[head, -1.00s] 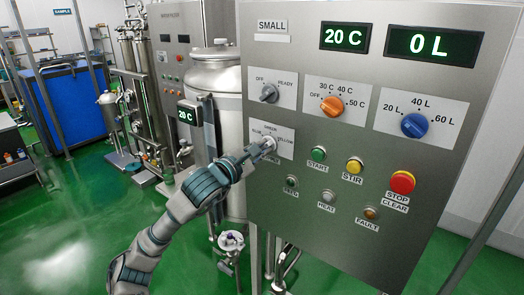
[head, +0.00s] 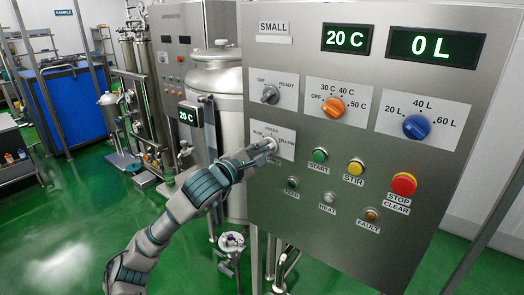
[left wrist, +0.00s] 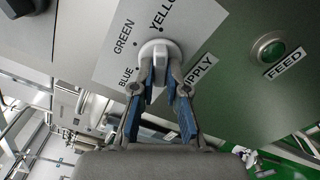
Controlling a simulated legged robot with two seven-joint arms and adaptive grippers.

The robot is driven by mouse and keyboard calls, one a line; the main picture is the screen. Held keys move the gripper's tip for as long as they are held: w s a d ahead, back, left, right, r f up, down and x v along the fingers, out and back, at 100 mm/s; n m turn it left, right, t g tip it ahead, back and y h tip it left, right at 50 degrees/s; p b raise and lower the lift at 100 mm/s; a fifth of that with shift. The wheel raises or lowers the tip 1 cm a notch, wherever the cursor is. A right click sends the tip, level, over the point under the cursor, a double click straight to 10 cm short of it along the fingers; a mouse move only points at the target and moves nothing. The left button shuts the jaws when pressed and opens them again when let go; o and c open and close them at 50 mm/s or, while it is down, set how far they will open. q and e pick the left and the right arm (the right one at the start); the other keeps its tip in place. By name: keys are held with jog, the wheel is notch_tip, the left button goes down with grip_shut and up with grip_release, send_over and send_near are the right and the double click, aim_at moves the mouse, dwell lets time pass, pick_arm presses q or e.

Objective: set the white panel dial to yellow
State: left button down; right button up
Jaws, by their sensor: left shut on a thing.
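The white dial (left wrist: 160,48) sits on a small white plate (left wrist: 118,48) on the steel control panel. In the left wrist view the plate reads BLUE, GREEN and YELLOW around the dial. My left gripper (left wrist: 162,65) is shut on the dial, one finger on each side of its knob. The knob's ridge lies roughly along the fingers; its exact pointing mark is hard to tell. In the head view my left gripper (head: 265,149) covers much of the dial and its plate (head: 286,136). My right gripper is not in view.
Close by are a grey OFF/READY dial (head: 270,94), an orange temperature dial (head: 333,108), a blue litre dial (head: 416,127), a green START button (head: 319,155) and a FEED lamp (head: 292,183). A steel tank (head: 226,75) stands behind my left arm.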

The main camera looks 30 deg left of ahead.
pick_arm(q)
jog(key=c, duration=1.2)
grip_release()
jog(key=shift+s, duration=0.15)
jog(key=s, duration=0.8)
jog(key=s+a, duration=0.1)
jog(key=s, duration=0.2)
jog(key=shift+s+f, duration=0.1)
jog(key=shift+s, duration=0.3)
jog(key=shift+s, duration=0.1)
